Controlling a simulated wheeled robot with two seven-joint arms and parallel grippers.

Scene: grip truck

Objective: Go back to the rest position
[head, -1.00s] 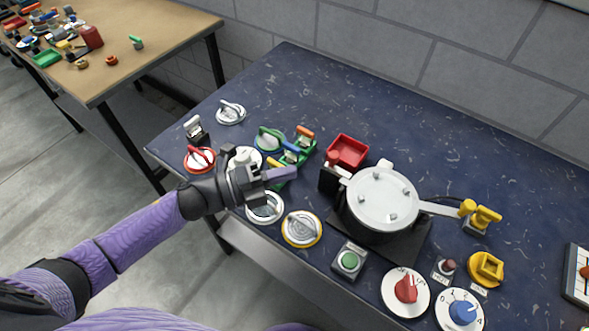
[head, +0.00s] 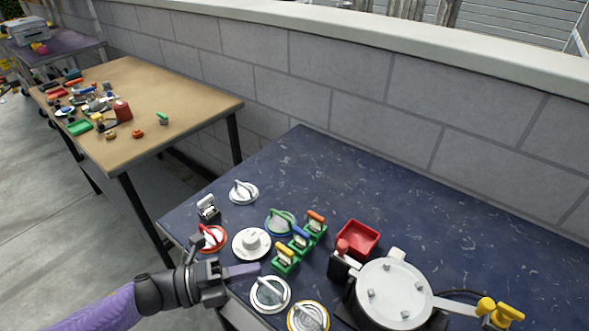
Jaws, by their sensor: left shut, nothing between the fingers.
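My left gripper (head: 243,270) reaches in from the lower left on its purple arm. Its fingers are shut and empty, over the front left edge of the blue-topped table (head: 400,205). It is just left of a round silver-handled knob (head: 270,293) and below a white round dial (head: 251,243). I cannot tell whether it touches anything. My right gripper is not in view.
Near the gripper are a red-handled knob (head: 211,238) and green blocks with coloured switches (head: 300,241). A red tray (head: 358,239) and a lidded pot (head: 393,291) stand further right. A brown table (head: 150,90) with small parts stands behind left. The blue table's back is clear.

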